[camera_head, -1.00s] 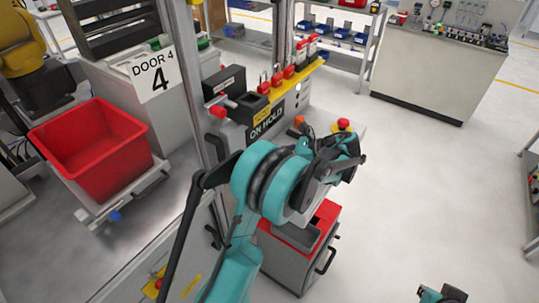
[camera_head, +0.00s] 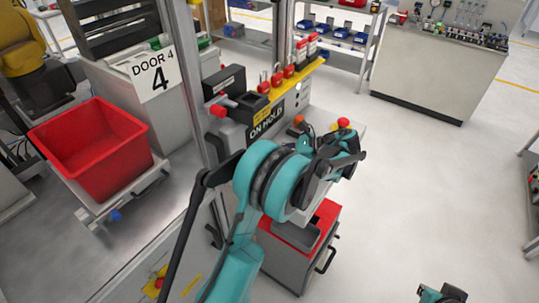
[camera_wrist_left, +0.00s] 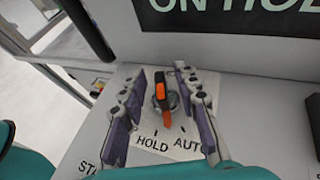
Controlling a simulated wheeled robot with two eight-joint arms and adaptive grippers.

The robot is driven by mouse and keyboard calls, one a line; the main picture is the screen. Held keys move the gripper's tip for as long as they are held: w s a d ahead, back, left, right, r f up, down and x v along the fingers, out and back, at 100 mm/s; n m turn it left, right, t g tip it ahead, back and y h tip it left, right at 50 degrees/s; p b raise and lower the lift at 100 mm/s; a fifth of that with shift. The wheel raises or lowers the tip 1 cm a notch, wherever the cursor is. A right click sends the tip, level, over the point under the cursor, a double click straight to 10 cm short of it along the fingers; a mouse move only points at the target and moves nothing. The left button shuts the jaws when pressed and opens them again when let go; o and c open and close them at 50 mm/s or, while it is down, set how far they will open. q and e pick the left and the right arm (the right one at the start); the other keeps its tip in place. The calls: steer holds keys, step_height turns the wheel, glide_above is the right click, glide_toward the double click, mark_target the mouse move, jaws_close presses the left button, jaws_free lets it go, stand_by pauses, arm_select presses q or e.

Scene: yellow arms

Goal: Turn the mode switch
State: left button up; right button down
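The mode switch (camera_wrist_left: 161,98) has a round base and a black and orange handle. It sits on a light panel below the ON HOLD sign. Its orange end points down in the left wrist view, nearer the HOLD mark than the AUTO mark. My left gripper (camera_wrist_left: 161,78) is open, with one finger on each side of the handle and gaps visible between. In the head view my left gripper (camera_head: 338,155) is over the console, and I cannot make out the switch clearly there. My right gripper (camera_head: 442,294) shows only partly at the bottom edge.
The ON HOLD sign (camera_head: 266,123) and a yellow rail with red padlocks (camera_head: 289,72) stand left of the gripper. A red button (camera_head: 343,122) is just beyond it. A red-topped cabinet (camera_head: 291,262) stands below. Floor to the right is clear.

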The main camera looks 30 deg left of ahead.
arm_select(q)
step_height(320, 180, up, 10)
stand_by(0.5)
steer(key=shift+o, duration=0.3)
